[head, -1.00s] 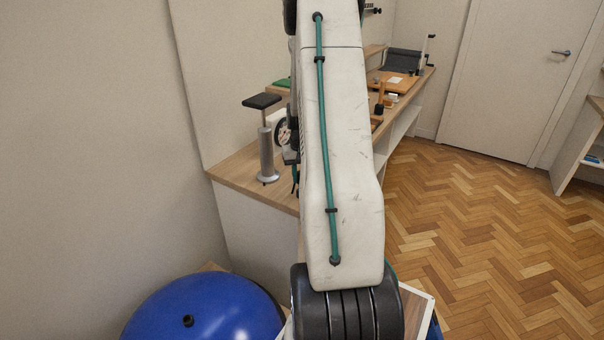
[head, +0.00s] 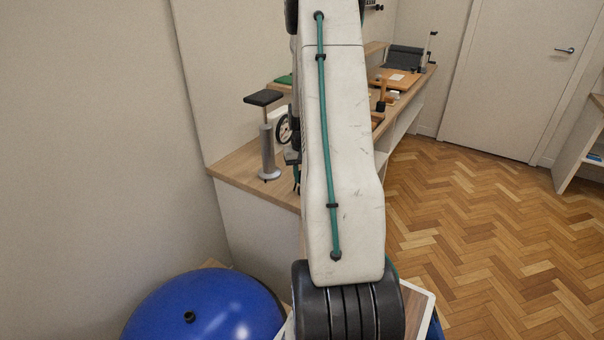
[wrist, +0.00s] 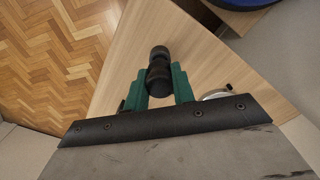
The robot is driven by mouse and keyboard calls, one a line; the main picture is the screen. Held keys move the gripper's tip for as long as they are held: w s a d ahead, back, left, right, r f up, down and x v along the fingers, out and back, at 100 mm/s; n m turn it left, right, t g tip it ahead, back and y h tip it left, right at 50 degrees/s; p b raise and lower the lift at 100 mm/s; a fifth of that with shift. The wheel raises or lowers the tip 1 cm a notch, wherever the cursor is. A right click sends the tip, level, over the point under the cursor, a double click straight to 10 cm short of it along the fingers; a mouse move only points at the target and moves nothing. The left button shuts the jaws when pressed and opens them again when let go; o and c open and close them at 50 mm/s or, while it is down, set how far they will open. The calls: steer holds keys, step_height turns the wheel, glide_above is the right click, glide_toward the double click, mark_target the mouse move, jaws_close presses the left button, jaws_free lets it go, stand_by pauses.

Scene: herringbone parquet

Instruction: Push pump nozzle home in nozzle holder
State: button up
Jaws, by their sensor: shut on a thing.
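In the wrist view, my gripper's green fingers (wrist: 158,88) are shut on a dark, ribbed cylindrical piece that looks like the pump nozzle (wrist: 158,58). It sticks out beyond the fingertips over the wooden bench top. In the head view, a grey floor pump (head: 268,152) with a black handle (head: 263,97) stands upright on the bench, left of my arm. A round white-faced gauge (head: 284,129) shows beside it, partly hidden by the arm. My gripper is mostly hidden behind the arm there. I cannot make out the nozzle holder, nor whether the nozzle touches it.
The wooden bench (head: 236,172) runs back along the wall, with an orange board and a grey cranked device (head: 404,60) at its far end. A blue ball (head: 205,308) is at the lower left. The parquet floor (head: 480,240) is open on the right.

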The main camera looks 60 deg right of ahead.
steer(key=shift+f, duration=1.1)
steer(key=o, duration=1)
steer(key=shift+o, duration=0.2)
steer(key=shift+r, duration=0.1)
step_height(320, 180, up, 8)
steer(key=shift+f, duration=0.15)
